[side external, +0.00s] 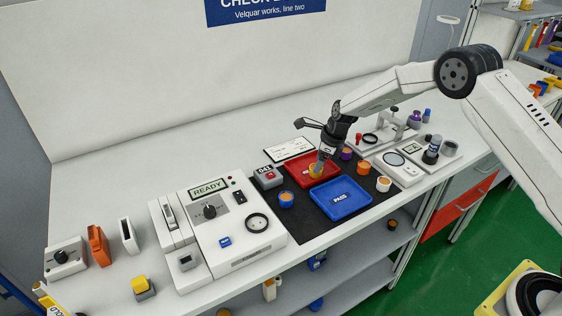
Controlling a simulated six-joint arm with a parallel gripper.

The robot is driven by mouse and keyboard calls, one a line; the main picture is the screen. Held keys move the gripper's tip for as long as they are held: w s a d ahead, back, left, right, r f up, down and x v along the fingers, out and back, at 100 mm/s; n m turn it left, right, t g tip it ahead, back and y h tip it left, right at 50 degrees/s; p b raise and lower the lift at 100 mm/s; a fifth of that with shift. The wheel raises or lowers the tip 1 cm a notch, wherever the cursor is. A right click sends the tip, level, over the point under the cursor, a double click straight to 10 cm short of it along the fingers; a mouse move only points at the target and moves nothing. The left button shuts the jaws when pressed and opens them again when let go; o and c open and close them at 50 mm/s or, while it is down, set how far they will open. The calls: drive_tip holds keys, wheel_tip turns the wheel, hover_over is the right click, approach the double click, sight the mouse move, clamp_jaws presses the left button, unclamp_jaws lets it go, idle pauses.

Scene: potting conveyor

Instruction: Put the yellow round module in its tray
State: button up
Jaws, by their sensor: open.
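The yellow round module (314,171) is at the red tray (304,182), low between or just under my gripper's fingertips. My gripper (320,163) points down over the red tray and is open. The fingers partly hide the module, so I cannot tell whether they touch it or whether it rests fully on the tray floor. The blue tray (341,209), marked PASS, lies in front and to the right of the red tray and is empty.
A blue module (286,200) stands left of the trays. Purple (346,154) and orange (363,168) modules stand right, with another (383,184) by the blue tray. A white tester (232,225) reading READY stands left.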

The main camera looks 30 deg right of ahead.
drive_tip(key=v, duration=0.9)
drive_tip(key=shift+r, duration=0.15)
idle(0.4)
drive_tip(key=s+a+r+n+h, duration=0.1)
drive_tip(key=s+n, duration=1.2)
drive_tip(key=s, duration=0.1)
drive_tip(key=s+r+n+h, duration=0.1)
drive_tip(key=s+r+n, duration=0.1)
drive_tip(key=s+n, duration=1.2)
drive_tip(key=shift+s+a, duration=0.4)
drive_tip(key=shift+s, duration=0.3)
